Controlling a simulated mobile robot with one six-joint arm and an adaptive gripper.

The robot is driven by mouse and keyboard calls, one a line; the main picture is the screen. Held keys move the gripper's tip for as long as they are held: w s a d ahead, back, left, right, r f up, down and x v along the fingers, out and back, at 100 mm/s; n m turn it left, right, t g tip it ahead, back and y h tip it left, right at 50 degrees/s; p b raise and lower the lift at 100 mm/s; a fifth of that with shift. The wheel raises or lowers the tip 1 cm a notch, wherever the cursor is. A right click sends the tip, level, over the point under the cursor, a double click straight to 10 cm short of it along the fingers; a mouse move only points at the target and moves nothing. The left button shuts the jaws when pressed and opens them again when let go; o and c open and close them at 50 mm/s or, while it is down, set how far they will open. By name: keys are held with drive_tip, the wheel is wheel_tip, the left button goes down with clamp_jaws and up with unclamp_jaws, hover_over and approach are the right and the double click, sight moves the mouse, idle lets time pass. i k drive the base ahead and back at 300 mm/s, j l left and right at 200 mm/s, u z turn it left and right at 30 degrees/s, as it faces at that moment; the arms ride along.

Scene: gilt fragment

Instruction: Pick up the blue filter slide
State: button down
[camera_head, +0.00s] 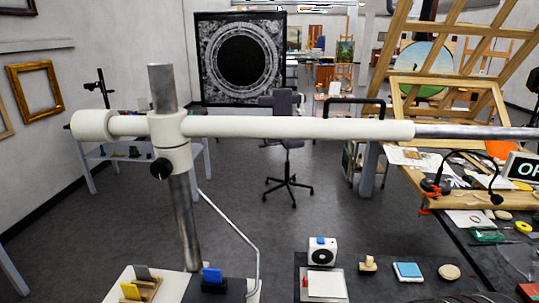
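A small blue slide (212,275), which looks like the blue filter slide, stands upright in a dark holder at the bottom of the view, left of centre. Its lower edge is hidden in the holder. To its left, a yellow slide (130,291) and a dark grey slide (142,272) stand in a wooden rack in a white tray (118,284). My gripper is not in view, so I cannot see its state or whether it holds anything.
A metal post (184,220) with a long white horizontal boom (300,127) rises just behind the slides. Further right are a white device (322,252), a wooden piece (367,263) and a blue-topped block (408,271).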

sight(211, 275)
drive_tip(key=i+j+u, duration=0.15)
drive_tip(key=u, duration=0.2)
drive_tip(key=i+u, duration=0.7)
drive_tip(key=k, duration=0.1)
